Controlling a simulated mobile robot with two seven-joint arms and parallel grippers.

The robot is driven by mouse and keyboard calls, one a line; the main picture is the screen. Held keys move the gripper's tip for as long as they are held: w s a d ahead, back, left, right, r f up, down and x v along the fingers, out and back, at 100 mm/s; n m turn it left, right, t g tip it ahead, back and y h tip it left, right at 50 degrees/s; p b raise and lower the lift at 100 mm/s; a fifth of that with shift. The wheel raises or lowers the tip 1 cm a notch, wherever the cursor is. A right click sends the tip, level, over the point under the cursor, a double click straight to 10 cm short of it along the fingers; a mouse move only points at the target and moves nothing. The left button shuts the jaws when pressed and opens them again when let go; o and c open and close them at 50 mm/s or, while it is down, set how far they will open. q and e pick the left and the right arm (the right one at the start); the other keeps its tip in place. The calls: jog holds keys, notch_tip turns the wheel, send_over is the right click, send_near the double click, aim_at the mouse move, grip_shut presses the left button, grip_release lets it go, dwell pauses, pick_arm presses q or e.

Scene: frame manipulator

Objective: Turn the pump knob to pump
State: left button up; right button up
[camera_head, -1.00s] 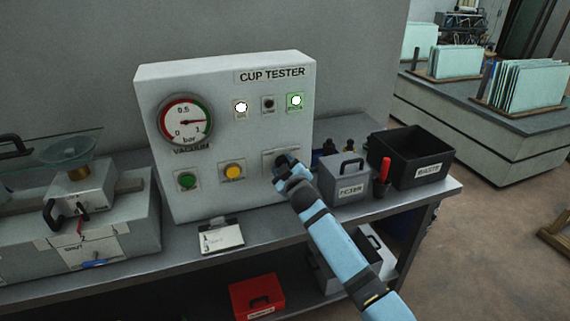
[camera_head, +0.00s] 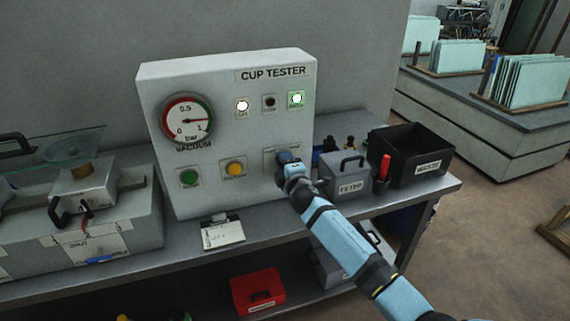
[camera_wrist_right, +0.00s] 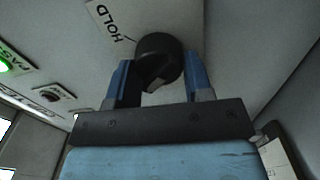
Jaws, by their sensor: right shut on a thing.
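The cup tester (camera_head: 220,75) is a grey box with a sloped front on the bench. The dark round pump knob (camera_wrist_right: 158,52) shows in the right wrist view, beside a white label reading HOLD (camera_wrist_right: 110,22). My right gripper (camera_head: 287,160) is at the lower right of the panel and covers the knob in the head view. In the right wrist view its two blue fingers (camera_wrist_right: 158,70) are shut on the knob, one on each side. Other knob markings are hidden or cut off. My left gripper is not in view.
A grey box (camera_head: 345,178) stands close to my right arm.

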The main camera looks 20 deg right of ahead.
jog(key=shift+n, duration=0.4)
jog(key=o, duration=0.9)
jog(key=s, duration=1.4)
jog(key=shift+d, duration=0.25)
